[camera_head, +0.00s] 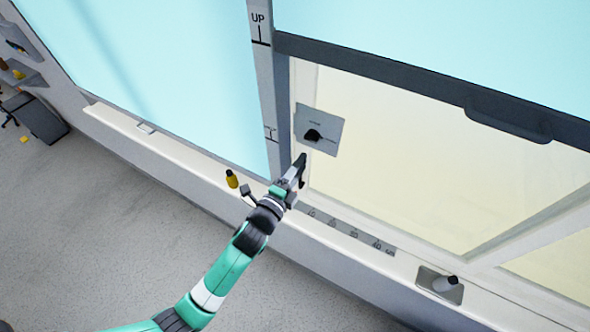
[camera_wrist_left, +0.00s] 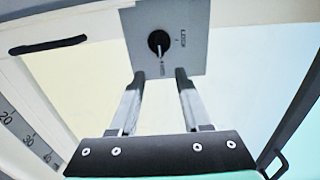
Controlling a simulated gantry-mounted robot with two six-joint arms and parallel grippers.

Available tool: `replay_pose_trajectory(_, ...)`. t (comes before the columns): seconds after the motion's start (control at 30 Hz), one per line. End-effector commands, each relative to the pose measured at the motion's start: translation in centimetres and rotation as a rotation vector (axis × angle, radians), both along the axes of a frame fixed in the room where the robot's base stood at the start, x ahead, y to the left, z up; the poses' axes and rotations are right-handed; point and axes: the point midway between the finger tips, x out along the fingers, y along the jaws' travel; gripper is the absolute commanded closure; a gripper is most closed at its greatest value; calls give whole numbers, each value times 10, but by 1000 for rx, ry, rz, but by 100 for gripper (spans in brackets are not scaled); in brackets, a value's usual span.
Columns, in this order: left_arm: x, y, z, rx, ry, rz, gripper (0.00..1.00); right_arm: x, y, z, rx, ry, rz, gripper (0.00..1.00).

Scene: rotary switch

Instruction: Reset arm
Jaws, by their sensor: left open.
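The rotary switch is a black knob (camera_head: 313,135) on a grey plate (camera_head: 328,122) fixed to the back panel. In the left wrist view the knob (camera_wrist_left: 159,42) shows a white line pointing down, and small lettering sits on the plate (camera_wrist_left: 192,15) around it. My left gripper (camera_head: 302,158) reaches up from below in the head view, just under the plate. In the left wrist view its two fingers (camera_wrist_left: 160,75) are apart with nothing between them, and the knob shows beyond the gap, clear of both fingertips. My right gripper is not in view.
A sash with a dark bar and handle (camera_head: 508,117) hangs above and right of the plate. Open floor lies at the left.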

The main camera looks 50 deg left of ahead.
Motion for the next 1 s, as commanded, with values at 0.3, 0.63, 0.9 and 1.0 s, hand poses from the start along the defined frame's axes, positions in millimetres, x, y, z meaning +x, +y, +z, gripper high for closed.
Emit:
replay_pose_trajectory(0.3, -29, -9, 0, 0, 0, 0, 52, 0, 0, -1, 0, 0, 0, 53)
replay_pose_trajectory(0.63, -29, -9, 0, 0, -1, 0, 52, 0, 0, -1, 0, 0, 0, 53)
replay_pose_trajectory(0.9, -19, -17, 18, 4, -30, -18, 52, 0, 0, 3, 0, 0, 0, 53)
replay_pose_trajectory(1.0, 0, -27, 67, 17, -117, -42, 52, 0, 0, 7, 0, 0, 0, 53)
